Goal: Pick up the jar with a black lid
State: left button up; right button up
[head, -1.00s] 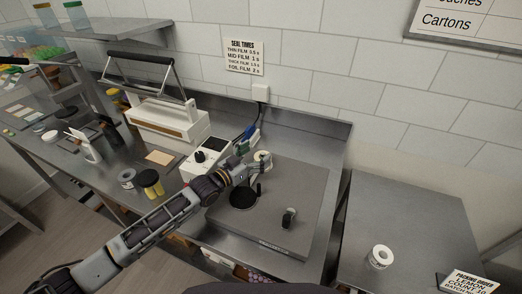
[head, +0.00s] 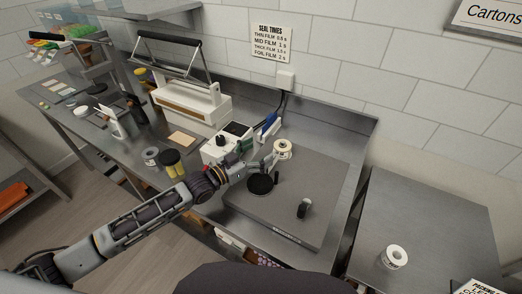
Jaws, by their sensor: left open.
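I cannot make out for certain which thing is the jar with a black lid. A flat round black top (head: 260,184) shows on the grey slab, and any body under it is hidden from this angle. My left gripper (head: 264,164) is open and empty, just above and behind this black top. It is close to a pale round spool-like item (head: 284,150); I cannot tell whether they touch. A small dark upright piece (head: 304,208) stands farther right on the slab. My right gripper is not in view.
The grey slab (head: 285,222) has clear room at its right. A white control box (head: 226,142) and a bar sealer (head: 192,101) stand left of it. A white roll (head: 394,256) lies on the right table.

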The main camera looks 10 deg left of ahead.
aim_at(177, 172)
jog(key=k+j, duration=0.35)
jog(key=j, duration=0.15)
jog(key=k+j, duration=0.4)
jog(key=j, duration=0.1)
